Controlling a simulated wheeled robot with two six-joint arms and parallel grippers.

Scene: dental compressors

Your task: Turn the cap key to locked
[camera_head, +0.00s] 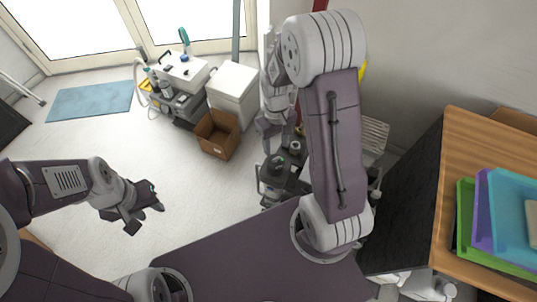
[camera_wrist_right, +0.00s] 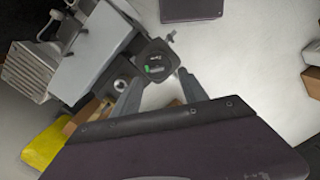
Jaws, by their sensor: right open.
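A dark square panel (camera_wrist_right: 155,60) with a round face shows in the right wrist view, ahead of my right gripper (camera_wrist_right: 158,76). A small green-marked part (camera_wrist_right: 154,69), which may be the cap key, lies on that face. Its exact turn is too small to read. My right gripper is open, its fingers on either side of the panel's lower part, with nothing visibly held. In the head view my right gripper (camera_head: 270,130) points down above the dark machine (camera_head: 275,172), partly behind my arm. My left gripper (camera_head: 144,216) hangs over bare floor, open and empty.
A cardboard box (camera_head: 218,135), a white cabinet (camera_head: 233,90) and a loaded cart (camera_head: 182,75) stand at the back. A wooden-topped table (camera_head: 455,150) with coloured trays (camera_head: 510,215) is at the right. The floor at left is clear around a blue mat (camera_head: 90,101).

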